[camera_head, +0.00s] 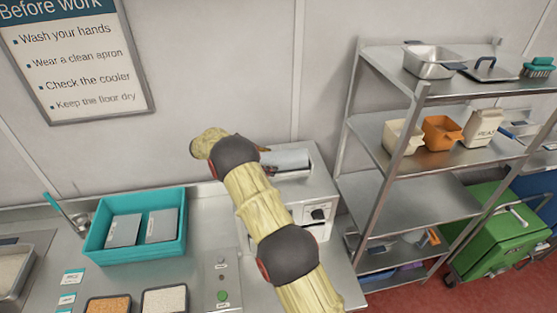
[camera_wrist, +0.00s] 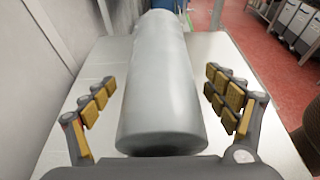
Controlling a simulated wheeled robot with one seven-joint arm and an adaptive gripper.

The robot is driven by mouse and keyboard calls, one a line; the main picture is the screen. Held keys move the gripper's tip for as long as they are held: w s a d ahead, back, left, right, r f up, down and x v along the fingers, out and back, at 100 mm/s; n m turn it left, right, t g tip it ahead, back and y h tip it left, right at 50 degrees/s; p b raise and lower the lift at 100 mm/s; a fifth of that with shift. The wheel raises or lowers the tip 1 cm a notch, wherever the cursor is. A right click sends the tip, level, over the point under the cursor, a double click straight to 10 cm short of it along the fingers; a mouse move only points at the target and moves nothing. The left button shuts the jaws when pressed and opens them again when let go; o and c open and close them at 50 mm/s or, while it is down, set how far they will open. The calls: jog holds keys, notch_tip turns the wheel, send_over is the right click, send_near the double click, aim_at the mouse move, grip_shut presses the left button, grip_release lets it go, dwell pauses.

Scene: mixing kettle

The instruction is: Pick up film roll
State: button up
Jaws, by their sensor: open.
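The film roll (camera_wrist: 160,85) is a grey-white cylinder that fills the middle of the wrist view, lying lengthwise away from me on a pale metal top. In the head view a part of the roll (camera_head: 290,160) shows on top of a metal box with a black knob (camera_head: 318,213). My gripper (camera_wrist: 162,100) is open, with one yellow-padded finger on each side of the roll. A gap shows between the pads and the roll on both sides. In the head view my arm hides my fingers and part of the roll.
A teal bin (camera_head: 137,252) with two grey packs stands left on the counter. A metal shelf rack (camera_head: 372,187) holding pans and scoops stands right of the box, close by. A wall stands behind. A green wheeled bin (camera_head: 495,235) is on the red floor.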

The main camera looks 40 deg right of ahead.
jog(key=x, duration=0.2)
jog(key=shift+s+d, duration=0.15)
jog(key=shift+d, duration=0.2)
jog(key=shift+a, duration=0.1)
jog(key=shift+s+f, duration=0.1)
jog(key=shift+s, duration=0.05)
jog(key=c, duration=1.8)
